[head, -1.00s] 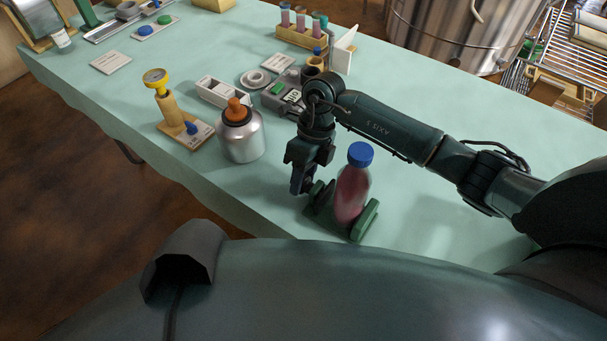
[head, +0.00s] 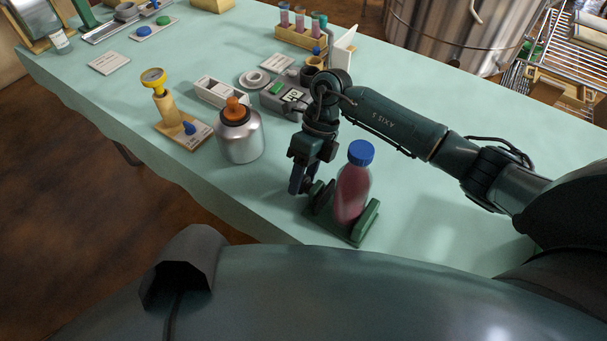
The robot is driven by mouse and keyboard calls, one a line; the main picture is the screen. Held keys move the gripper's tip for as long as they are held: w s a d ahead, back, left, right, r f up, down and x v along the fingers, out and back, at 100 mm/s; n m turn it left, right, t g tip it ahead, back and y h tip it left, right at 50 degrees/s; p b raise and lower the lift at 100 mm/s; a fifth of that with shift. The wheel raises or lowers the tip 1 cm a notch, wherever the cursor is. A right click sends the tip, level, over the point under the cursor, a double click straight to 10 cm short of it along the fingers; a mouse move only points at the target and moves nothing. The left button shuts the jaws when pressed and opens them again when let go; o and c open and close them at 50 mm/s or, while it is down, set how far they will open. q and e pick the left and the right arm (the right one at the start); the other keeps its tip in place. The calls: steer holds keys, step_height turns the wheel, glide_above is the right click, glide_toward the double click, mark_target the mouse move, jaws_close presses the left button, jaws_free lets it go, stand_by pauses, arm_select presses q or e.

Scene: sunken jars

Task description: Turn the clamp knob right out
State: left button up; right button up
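A green clamp (head: 365,222) stands near the table's front edge. A bottle of dark pink liquid with a blue cap (head: 352,190) stands upright between its jaws. The clamp's dark knob (head: 311,190) is at its left end and is partly hidden behind my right gripper. My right gripper (head: 297,187) points down at the knob's left side, with its fingertips close to it or touching. I cannot tell whether the fingers are closed around the knob. My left gripper is not in view.
A silver bottle with an orange stopper (head: 240,138) stands left of the gripper. Behind are a small scale (head: 280,100), a white box (head: 221,92) and a tube rack (head: 301,38). A wooden stand with a yellow top (head: 165,105) is further left. The table right of the clamp is clear.

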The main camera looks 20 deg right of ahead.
steer(key=shift+o, duration=1.2)
steer(key=v, duration=1.3)
steer(key=shift+b, duration=0.4)
